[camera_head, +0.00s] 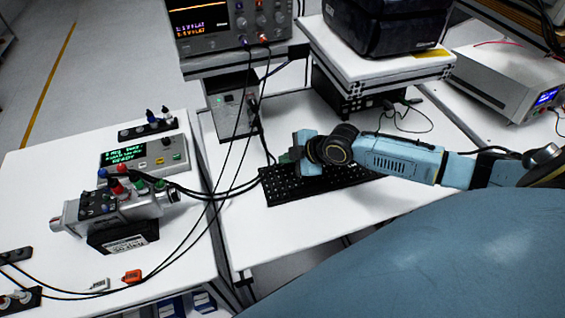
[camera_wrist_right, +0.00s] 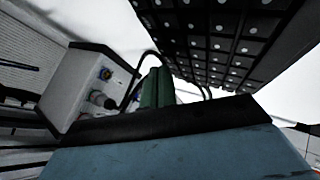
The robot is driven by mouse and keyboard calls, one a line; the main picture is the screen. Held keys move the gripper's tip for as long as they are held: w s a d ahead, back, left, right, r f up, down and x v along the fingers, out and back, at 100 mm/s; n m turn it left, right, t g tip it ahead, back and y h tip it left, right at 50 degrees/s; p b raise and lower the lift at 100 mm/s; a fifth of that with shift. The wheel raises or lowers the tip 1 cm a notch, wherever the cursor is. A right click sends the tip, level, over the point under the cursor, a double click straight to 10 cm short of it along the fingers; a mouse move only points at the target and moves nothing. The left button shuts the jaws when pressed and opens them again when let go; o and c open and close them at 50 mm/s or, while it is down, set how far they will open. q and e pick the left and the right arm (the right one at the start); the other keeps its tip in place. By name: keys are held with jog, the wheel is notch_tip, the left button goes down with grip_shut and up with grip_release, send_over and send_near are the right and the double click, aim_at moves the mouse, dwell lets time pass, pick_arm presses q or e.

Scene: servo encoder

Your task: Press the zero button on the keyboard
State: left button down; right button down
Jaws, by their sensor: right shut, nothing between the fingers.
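The black keyboard (camera_head: 345,186) lies flat on the white table, with rows of keys carrying light marks. It also shows in the right wrist view, slanting across the upper right (camera_wrist_right: 235,45). The key marks are too small to read, so I cannot tell which key is zero. My right gripper (camera_head: 286,158) is at the keyboard's left part, near its back edge, and the arm hides some keys. Its green fingers (camera_wrist_right: 157,88) are shut with nothing between them. I cannot tell whether they touch a key. My left gripper is not in view.
A box with connectors (camera_head: 234,110) stands behind the keyboard under a bench power supply (camera_head: 226,45). Black cables run past the keyboard's left side. A servo unit (camera_head: 118,207) and a green-display module (camera_head: 140,157) stand left. The table front is clear.

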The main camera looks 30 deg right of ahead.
jog(key=shift+r, duration=0.4)
notch_tip(320, 180, up, 5)
jog(key=p, duration=0.4)
jog(key=shift+p, duration=0.4)
dwell(0.5)
